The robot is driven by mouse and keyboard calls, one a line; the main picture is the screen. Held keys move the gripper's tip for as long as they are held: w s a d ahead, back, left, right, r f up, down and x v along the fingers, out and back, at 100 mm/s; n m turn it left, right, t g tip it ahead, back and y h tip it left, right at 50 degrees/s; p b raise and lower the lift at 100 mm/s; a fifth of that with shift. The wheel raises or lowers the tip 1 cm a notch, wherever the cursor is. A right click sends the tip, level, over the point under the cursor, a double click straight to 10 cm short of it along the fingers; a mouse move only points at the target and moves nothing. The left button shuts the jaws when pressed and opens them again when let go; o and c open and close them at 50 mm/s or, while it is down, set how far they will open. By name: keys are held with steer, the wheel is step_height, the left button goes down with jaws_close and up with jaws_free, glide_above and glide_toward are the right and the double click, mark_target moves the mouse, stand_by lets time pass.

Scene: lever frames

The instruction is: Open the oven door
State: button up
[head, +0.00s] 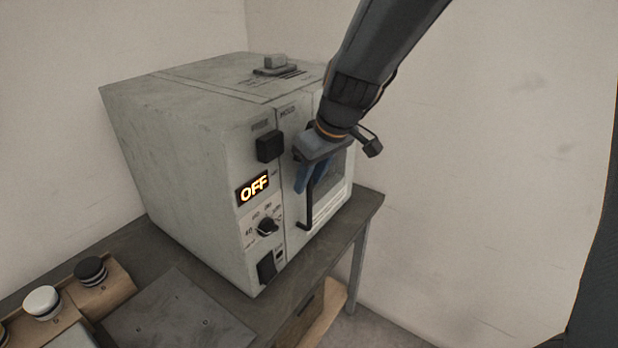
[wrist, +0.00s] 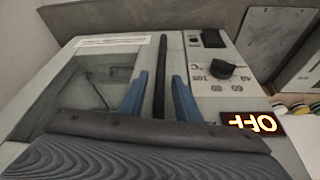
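The oven (head: 180,150) is a grey-white box on a table, and its door (head: 330,200) with a dark window looks shut. The door also shows in the wrist view (wrist: 60,125), with its window on the left. A black upright handle (head: 308,218) runs along the door's edge near the control panel. My gripper (head: 308,188) is at the handle, its blue fingers pointing down in the head view. In the wrist view, the handle (wrist: 162,50) lies between the two open fingers (wrist: 160,76), with a gap on each side. My gripper hides the handle's upper part in the head view.
The control panel has a lit OFF display (head: 253,188), a black knob (head: 267,226) and black switches. A wooden box with round buttons (head: 90,270) and a grey plate (head: 178,315) sit at the front left. Walls stand behind; the floor right of the table looks clear.

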steer(key=shift+w+f, duration=0.1)
steer(key=shift+f, duration=0.25)
steer(key=shift+c, duration=0.3)
jaws_close()
